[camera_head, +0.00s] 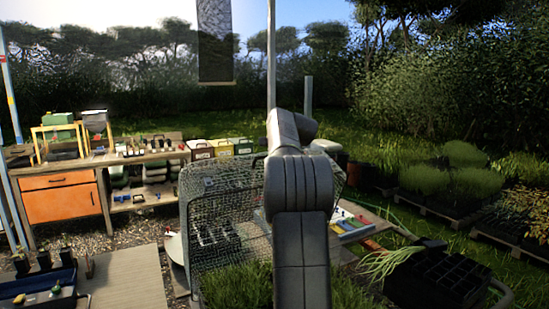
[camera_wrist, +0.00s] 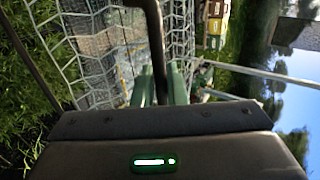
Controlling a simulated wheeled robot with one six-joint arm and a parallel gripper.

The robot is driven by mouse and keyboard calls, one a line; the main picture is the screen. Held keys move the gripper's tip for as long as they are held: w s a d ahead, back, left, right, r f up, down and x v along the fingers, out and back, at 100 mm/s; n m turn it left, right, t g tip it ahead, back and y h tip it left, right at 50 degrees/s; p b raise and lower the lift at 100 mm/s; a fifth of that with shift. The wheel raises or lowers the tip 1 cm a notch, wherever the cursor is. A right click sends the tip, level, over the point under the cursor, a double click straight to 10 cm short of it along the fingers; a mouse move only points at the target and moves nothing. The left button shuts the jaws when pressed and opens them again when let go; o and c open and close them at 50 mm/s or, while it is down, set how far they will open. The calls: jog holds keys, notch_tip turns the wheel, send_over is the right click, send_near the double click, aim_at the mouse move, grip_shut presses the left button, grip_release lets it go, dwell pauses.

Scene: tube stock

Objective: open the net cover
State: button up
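The net cover (camera_head: 225,190) is a wire-mesh frame standing over the bench in the middle of the head view, partly hidden behind my arm. Its mesh (camera_wrist: 100,45) also fills the upper left of the wrist view. My gripper (camera_wrist: 160,88) shows in the wrist view with its two green fingers close together. A dark bar, which looks like the cover's edge or handle, runs down between them, with a finger close on each side. The fingers look shut on it. My arm hides the gripper in the head view.
A wooden workbench (camera_head: 60,170) with an orange drawer stands at the left. Coloured boxes (camera_head: 222,148) stand behind the cover. A black cell tray (camera_head: 440,278) lies at the lower right, and plant pallets (camera_head: 430,200) stand beyond it. A pole (camera_head: 271,60) rises behind my arm.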

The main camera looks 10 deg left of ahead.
jog(key=shift+o, duration=1.2)
jog(key=shift+f, duration=0.1)
jog(key=b+v, duration=0.3)
jog(key=v, duration=1)
jog(key=shift+s+d+r, duration=0.2)
jog(key=shift+s, duration=0.1)
jog(key=shift+w+a, duration=0.1)
jog(key=p+x, duration=0.3)
jog(key=x, duration=1)
jog(key=shift+w+a+f, duration=0.1)
jog(key=shift+w, duration=0.15)
jog(key=shift+f, duration=0.1)
jog(key=shift+s, duration=0.15)
